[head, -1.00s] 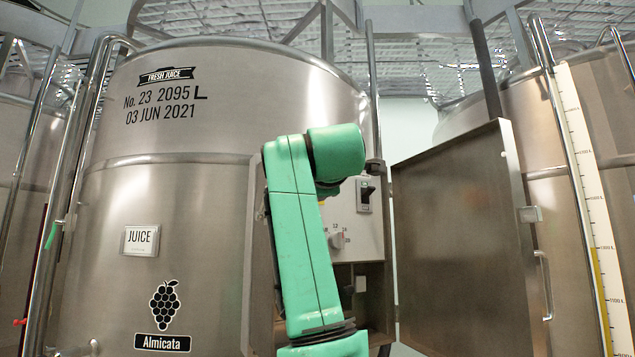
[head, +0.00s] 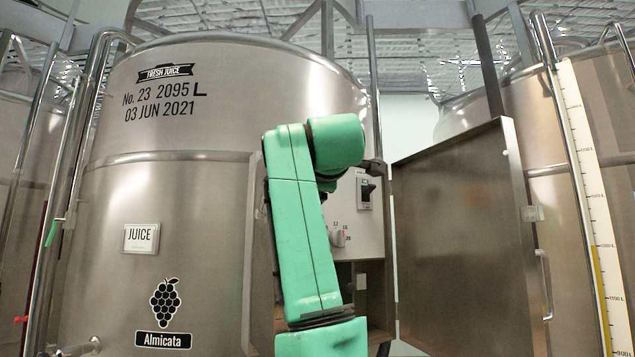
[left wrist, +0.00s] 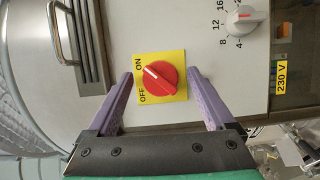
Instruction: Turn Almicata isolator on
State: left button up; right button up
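The isolator switch in the left wrist view is a round red knob (left wrist: 158,79) on a yellow plate (left wrist: 174,59) marked ON and OFF. Its white mark points to the upper left, towards the labelled side, nearer ON than OFF in the picture. My left gripper (left wrist: 160,84) is open, with one purple finger on each side of the knob and a gap to both. In the head view the Almicata vat (head: 215,220) has an open control cabinet (head: 371,232). My green arm stands before it and hides the red knob and fingers. My right gripper is not in view.
The cabinet door (head: 455,220) stands open to the right. A grey dial (left wrist: 241,20) with numbers sits beside the yellow plate. A black switch (head: 366,193) is in the upper cabinet. A metal handle (left wrist: 62,33) and slatted vent show at the left wrist view's upper left.

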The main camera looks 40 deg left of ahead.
pick_arm(q)
jog(key=shift+a, duration=0.1)
jog(key=b+v, duration=0.5)
jog(key=v, duration=0.9)
jog(key=shift+s+d+f, duration=0.15)
jog(key=shift+s+d, duration=0.05)
jog(key=shift+d, duration=0.05)
